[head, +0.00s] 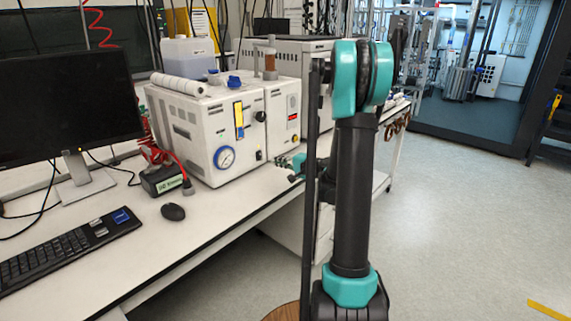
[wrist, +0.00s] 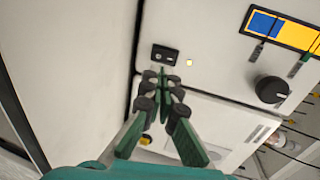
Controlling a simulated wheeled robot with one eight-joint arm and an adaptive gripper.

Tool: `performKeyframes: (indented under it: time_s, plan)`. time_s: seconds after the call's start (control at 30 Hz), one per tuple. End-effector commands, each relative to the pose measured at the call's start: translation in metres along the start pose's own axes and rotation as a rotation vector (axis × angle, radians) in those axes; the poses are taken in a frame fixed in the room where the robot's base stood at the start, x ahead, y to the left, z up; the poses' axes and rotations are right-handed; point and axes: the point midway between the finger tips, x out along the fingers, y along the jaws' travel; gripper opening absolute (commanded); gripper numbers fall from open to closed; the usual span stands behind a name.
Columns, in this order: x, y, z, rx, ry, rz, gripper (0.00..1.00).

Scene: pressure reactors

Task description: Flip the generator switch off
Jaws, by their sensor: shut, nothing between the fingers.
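The generator is a white box (head: 200,130) with a gauge, a black knob and a blue-yellow label on its front, standing on the bench. In the wrist view its white front panel (wrist: 225,60) fills the upper right. A small black switch (wrist: 165,54) sits on this panel, with a round gold button beside it. My gripper (wrist: 161,72) is shut and empty, its fingertips just below the switch in the picture. I cannot tell whether they touch it, nor which way the switch is set. In the head view my gripper (head: 285,163) is small beside the generator's front, partly behind my arm.
A black knob (wrist: 271,90) and a blue-yellow label (wrist: 284,28) are right of the switch. A pressure gauge (head: 224,158), a green-black box (head: 163,180) with red tubing, a mouse (head: 173,211), keyboard and monitor occupy the bench.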

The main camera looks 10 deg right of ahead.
Motion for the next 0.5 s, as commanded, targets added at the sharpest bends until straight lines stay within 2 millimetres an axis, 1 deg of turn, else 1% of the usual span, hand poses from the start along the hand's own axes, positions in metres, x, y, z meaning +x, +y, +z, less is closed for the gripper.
performKeyframes:
  time_s: [0.03, 0.2, 0.4, 0.5]
  plan:
    - [0.012, 0.0, 0.001, 0.0, -0.003, 0.0, 0.0]
    - [0.041, 0.0, 0.001, -0.001, -0.003, 0.0, 0.0]
    - [0.062, 0.0, 0.0, -0.001, -0.001, 0.0, 0.0]
    - [0.066, 0.0, 0.0, 0.0, 0.0, 0.0, 0.0]
